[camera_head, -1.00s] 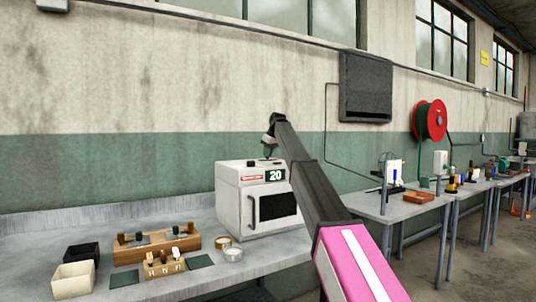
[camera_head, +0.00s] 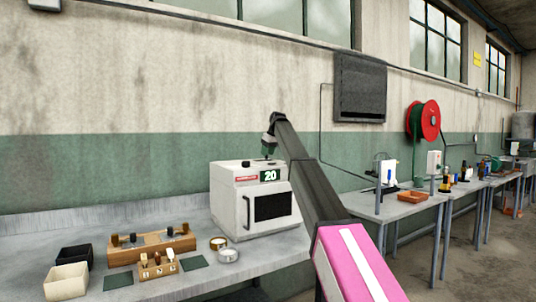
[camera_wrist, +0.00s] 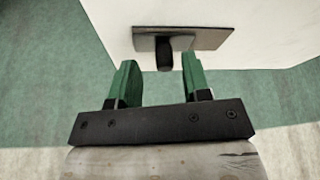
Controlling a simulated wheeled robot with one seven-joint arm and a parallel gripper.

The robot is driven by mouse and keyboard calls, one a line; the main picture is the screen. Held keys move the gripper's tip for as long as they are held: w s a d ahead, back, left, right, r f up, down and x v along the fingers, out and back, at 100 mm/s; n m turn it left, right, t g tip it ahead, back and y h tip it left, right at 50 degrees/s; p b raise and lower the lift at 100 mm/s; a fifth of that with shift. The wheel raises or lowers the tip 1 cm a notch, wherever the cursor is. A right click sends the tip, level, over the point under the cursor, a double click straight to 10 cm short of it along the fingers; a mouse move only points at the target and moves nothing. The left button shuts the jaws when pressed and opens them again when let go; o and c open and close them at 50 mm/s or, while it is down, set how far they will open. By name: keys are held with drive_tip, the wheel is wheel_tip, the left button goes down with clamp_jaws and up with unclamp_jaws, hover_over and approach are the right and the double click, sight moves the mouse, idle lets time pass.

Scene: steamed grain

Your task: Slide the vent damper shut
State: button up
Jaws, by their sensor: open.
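The vent damper shows in the wrist view as a dark knob (camera_wrist: 165,52) on a flat grey-brown plate (camera_wrist: 212,39), on the white top of the oven. My gripper (camera_wrist: 158,78) has two green fingers spread apart, pointing toward the plate. The knob lies ahead of the gap between the fingertips, roughly centred, and nothing is held. In the head view the white oven (camera_head: 228,200) stands on the bench with a dark door window and a display reading 20. My gripper (camera_head: 268,153) is above the oven top, small and partly hidden by my arm.
On the bench (camera_head: 300,248) left of the oven are a wooden rack (camera_head: 125,256) of tools, a small wooden block (camera_head: 157,270), two round tins, dark green pads, a black box (camera_head: 73,254) and a cream box (camera_head: 67,283). A wall stands behind the oven.

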drive_tip(key=v, duration=1)
